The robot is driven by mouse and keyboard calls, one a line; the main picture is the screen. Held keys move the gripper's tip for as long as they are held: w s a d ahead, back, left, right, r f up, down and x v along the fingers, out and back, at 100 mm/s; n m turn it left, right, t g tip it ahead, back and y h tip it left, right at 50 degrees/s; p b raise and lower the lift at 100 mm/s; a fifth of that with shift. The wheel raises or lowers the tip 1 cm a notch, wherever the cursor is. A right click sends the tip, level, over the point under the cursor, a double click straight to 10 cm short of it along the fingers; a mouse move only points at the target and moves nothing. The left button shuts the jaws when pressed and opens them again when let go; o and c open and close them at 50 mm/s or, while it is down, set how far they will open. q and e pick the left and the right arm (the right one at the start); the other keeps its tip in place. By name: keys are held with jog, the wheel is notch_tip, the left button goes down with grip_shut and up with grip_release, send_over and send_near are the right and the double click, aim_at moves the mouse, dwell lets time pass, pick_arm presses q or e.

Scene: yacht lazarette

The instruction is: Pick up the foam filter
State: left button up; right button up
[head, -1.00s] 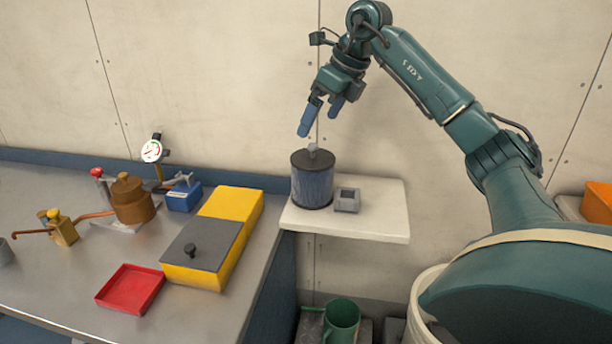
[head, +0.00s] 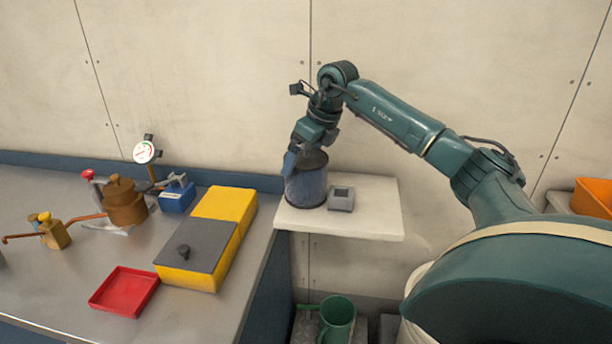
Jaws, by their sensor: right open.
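The foam filter appears to be the dark blue-grey cylinder (head: 308,187) with a dark top, upright on the left part of a pale wall shelf (head: 375,222). My right gripper (head: 297,160) is open and low at the filter's top left, its blue finger overlapping the filter's upper left edge in the picture. The other finger is hard to make out. The knob on the filter's top is hidden by the gripper. I cannot tell whether the fingers touch the filter. My left gripper is not in view.
A small grey block with a square hollow (head: 341,199) stands just right of the filter. The bench at left holds a yellow box with a grey lid (head: 205,245), a red tray (head: 125,291), a blue block (head: 177,197) and brass fittings (head: 125,205). A green jug (head: 337,319) is below the shelf.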

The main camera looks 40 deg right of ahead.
jog(key=shift+w+f, duration=0.15)
jog(key=shift+f, duration=0.25)
jog(key=shift+c, duration=0.2)
jog(key=shift+r, duration=0.1)
jog(key=c, duration=0.6)
jog(key=shift+c, duration=0.2)
